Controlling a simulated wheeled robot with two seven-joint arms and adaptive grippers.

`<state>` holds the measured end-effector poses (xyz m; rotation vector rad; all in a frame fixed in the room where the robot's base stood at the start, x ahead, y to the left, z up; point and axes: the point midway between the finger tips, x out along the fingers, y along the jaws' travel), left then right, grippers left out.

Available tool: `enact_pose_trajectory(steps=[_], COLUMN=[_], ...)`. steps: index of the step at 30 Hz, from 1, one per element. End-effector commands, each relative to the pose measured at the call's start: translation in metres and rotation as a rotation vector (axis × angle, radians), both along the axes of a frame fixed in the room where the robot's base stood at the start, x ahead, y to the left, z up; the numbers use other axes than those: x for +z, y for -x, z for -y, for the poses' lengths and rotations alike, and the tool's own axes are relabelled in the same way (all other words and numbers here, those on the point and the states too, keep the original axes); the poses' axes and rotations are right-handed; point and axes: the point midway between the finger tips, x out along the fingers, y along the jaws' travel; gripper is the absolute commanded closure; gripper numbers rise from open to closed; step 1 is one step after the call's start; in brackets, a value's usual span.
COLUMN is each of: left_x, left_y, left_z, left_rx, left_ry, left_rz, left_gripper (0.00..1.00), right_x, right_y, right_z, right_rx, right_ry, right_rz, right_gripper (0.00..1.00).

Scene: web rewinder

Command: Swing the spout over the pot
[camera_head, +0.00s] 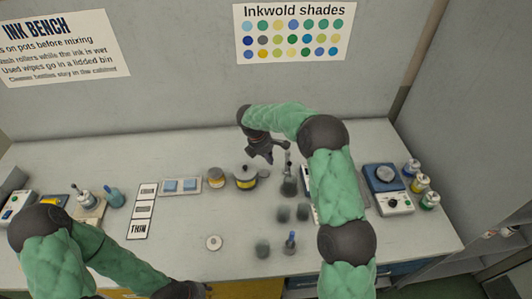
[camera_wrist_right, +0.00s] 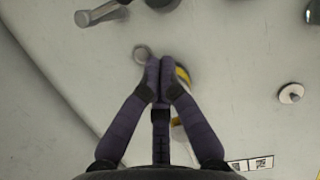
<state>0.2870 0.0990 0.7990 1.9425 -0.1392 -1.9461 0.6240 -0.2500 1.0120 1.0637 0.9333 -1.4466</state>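A dark pot with a yellow band (camera_head: 245,181) stands on the bench in the head view. In the right wrist view a yellow-edged thing, probably this pot (camera_wrist_right: 183,75), is mostly hidden behind my fingers. A grey stand with an upright post (camera_head: 288,184) stands just right of the pot. A grey bar with a rounded end (camera_wrist_right: 100,14), which may be the spout, shows at the top of the wrist view. My right gripper (camera_head: 266,157) is above the pot, its fingertips together and empty (camera_wrist_right: 163,72). My left gripper (camera_head: 182,290) is partly cut off by the lower edge.
A yellow-labelled jar (camera_head: 216,179) and a tray with blue pads (camera_head: 180,187) stand left of the pot. Dark cups (camera_head: 283,214) and a white disc (camera_head: 214,243) lie in front. A blue scale (camera_head: 383,177) and small bottles (camera_head: 420,184) are at right.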

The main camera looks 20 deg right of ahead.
Motion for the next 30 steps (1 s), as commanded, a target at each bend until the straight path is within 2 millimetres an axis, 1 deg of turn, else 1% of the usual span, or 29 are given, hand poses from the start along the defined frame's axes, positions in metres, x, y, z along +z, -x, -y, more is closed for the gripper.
enact_pose_trajectory(steps=[1,4,6,9,12,17,27,30], left_x=[-0.002,-0.004,-0.004,-0.004,-0.004,-0.005,-0.004,-0.001], left_y=[0.000,0.000,0.000,0.000,0.000,0.000,0.000,0.000], left_z=[0.000,0.000,0.000,0.000,0.000,0.000,0.000,0.000], left_rx=[0.000,0.000,0.000,0.000,0.000,0.000,0.000,0.000], left_ry=[0.000,0.000,0.000,0.000,0.000,0.000,0.000,0.000], left_rz=[0.000,0.000,0.000,0.000,0.000,0.001,0.001,0.000], left_gripper=[0.60,0.60,0.60,0.60,0.60,0.60,0.60,0.60], right_x=[-0.011,-0.027,-0.027,-0.028,-0.030,-0.031,-0.031,-0.030], right_y=[0.001,0.002,0.003,0.004,0.005,0.006,0.006,0.009], right_z=[0.003,0.008,0.021,0.033,0.040,0.046,0.047,0.053], right_rx=[-0.002,-0.001,-0.004,-0.004,-0.002,-0.001,0.003,0.034], right_ry=[0.000,-0.001,0.000,-0.001,-0.001,-0.001,-0.001,-0.001], right_rz=[-0.002,-0.002,0.001,0.002,0.002,0.001,0.001,0.000], right_gripper=[1.00,1.00,1.00,1.00,1.00,1.00,1.00,1.00])
